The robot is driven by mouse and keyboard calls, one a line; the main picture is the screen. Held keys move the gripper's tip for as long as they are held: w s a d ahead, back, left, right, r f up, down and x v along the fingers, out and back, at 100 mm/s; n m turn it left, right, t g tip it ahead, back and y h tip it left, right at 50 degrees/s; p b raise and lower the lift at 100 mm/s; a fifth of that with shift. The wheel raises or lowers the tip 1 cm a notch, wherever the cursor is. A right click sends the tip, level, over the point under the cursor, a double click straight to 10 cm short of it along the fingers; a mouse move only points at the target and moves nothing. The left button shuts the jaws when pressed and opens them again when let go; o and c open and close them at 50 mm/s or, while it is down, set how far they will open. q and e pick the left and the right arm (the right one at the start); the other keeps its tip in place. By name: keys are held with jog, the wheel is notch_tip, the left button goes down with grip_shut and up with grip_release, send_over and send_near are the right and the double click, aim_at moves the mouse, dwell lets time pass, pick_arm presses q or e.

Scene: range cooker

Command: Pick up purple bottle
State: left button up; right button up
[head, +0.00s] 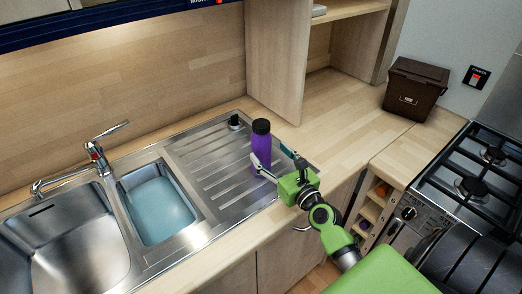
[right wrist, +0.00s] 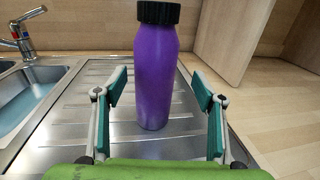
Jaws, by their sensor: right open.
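The purple bottle (head: 261,150) with a black cap stands upright on the steel draining board (head: 205,165), right of the sink. It also shows in the right wrist view (right wrist: 155,80), in the middle. My right gripper (head: 272,160) is open and empty, close in front of the bottle. In the right wrist view its two fingers (right wrist: 160,105) stand apart, one to each side of the bottle, and a gap shows on both sides. The bottle's lower part is partly hidden by a finger in the head view. My left gripper is not in view.
A brown bin (head: 416,88) and a gas hob (head: 480,175) are at the right. The wooden counter (head: 335,110) between is clear.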

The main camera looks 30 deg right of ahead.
aim_at(261, 145)
jog(key=shift+w+a+r+p, duration=0.15)
jog(key=shift+w+r+p, duration=0.1)
jog(key=shift+w, duration=0.35)
jog(key=shift+w+a+r+p, duration=0.1)
jog(key=shift+w+p, duration=0.15)
jog(key=shift+w, duration=0.3)
jog(key=shift+w+f, duration=0.2)
jog(key=shift+w, duration=0.95)
jog(key=shift+w+d, duration=0.1)
jog(key=shift+w, duration=0.15)
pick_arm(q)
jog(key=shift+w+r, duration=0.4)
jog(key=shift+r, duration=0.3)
pick_arm(e)
jog(key=shift+s, duration=0.1)
jog(key=c, duration=1.5)
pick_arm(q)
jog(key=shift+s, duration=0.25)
pick_arm(e)
jog(key=shift+c, duration=0.2)
jog(key=shift+r, duration=0.1)
